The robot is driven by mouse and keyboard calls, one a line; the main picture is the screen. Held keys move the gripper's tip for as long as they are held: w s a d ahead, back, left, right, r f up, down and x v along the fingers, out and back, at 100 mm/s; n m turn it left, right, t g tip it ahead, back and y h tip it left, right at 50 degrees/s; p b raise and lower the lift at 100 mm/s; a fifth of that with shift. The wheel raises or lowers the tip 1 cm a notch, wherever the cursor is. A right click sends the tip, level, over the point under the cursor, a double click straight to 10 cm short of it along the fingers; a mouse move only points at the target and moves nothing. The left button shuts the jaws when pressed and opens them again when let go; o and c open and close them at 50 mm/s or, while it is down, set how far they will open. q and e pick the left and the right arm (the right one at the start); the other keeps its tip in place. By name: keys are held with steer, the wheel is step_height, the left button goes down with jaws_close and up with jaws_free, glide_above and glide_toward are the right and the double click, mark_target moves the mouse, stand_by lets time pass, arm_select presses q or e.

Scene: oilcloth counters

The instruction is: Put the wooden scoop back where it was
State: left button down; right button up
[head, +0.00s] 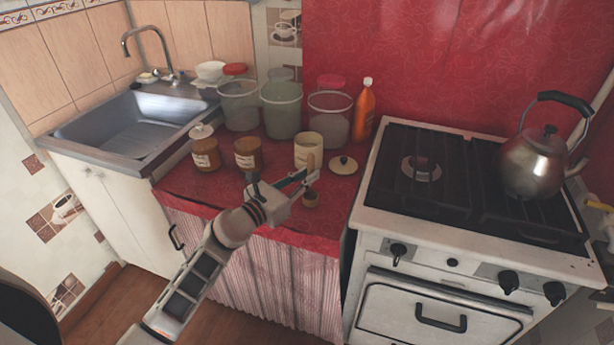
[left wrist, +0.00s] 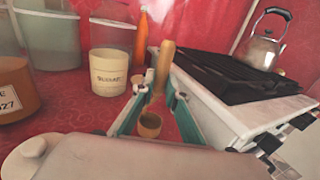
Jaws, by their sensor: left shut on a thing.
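The wooden scoop (head: 311,198) shows in the head view over the front part of the red counter, its round bowl down and its handle up. In the left wrist view its handle (left wrist: 165,62) rises between the fingers and its bowl (left wrist: 150,124) hangs below them. My left gripper (head: 304,179) is shut on the scoop; its fingers also show in the left wrist view (left wrist: 158,92). A cream labelled canister (head: 308,150) stands open just behind the scoop, and in the left wrist view (left wrist: 109,75) it is left of the handle. My right gripper is not in view.
A round lid with a knob (head: 343,166) lies right of the canister. Two brown jars (head: 248,155) stand to the left. Large tubs (head: 281,112) and an orange bottle (head: 364,112) stand behind. The stove (head: 395,220) with a kettle (head: 533,165) borders the right; the sink (head: 135,125) is left.

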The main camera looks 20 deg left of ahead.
arm_select(q)
steer(key=shift+f, duration=0.25)
steer(key=c, duration=2)
jaws_free()
steer(key=shift+r, duration=0.1)
steer(key=shift+c, duration=0.2)
